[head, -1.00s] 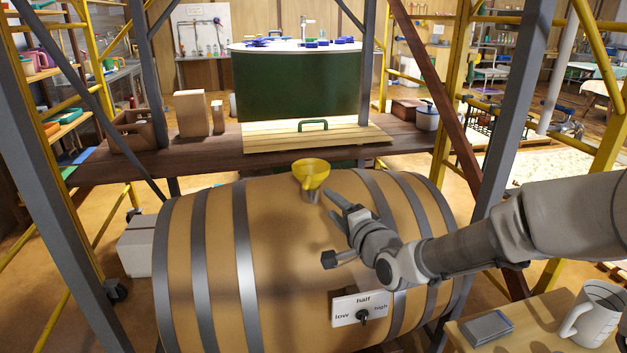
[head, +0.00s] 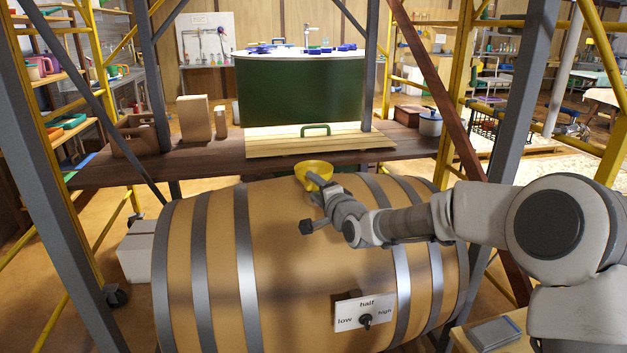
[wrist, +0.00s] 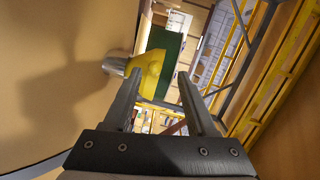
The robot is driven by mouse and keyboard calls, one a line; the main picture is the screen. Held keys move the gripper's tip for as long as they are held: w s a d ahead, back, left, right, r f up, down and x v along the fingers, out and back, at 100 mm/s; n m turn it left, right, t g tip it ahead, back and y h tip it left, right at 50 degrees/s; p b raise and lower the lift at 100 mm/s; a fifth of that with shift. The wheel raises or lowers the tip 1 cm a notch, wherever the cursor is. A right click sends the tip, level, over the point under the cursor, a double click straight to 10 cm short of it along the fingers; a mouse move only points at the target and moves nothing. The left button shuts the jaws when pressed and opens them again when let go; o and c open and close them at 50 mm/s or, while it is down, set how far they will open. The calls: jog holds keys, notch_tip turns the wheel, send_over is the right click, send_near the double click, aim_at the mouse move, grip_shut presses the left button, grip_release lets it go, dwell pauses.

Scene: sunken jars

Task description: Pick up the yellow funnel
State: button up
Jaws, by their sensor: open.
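The yellow funnel (head: 313,173) stands on top of the wooden barrel (head: 275,260), bowl up. In the wrist view the funnel (wrist: 148,72) lies just beyond my fingertips, nearer the left finger, with a grey metal collar (wrist: 116,66) between it and the barrel. My gripper (head: 318,190) is at the funnel's near right side and partly hides its lower part in the head view. In the wrist view my gripper (wrist: 158,85) is open, with both fingers apart and nothing held. I cannot tell whether a finger touches the funnel.
A label with a dial (head: 365,314) is on the barrel's front. Behind is a dark plank (head: 110,172) with a slatted lid (head: 315,140) and boxes. Grey and yellow scaffold posts (head: 515,130) stand on both sides. A small table corner (head: 470,340) is at lower right.

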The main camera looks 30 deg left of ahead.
aim_at(309, 181)
jog(key=shift+w+a+f+b, duration=0.25)
jog(key=shift+w+a+f, duration=0.05)
jog(key=shift+w+a, duration=0.3)
jog(key=shift+w+a+f+b, duration=0.25)
jog(key=shift+w+a+f, duration=0.05)
jog(key=shift+w+a, duration=0.7)
grip_shut()
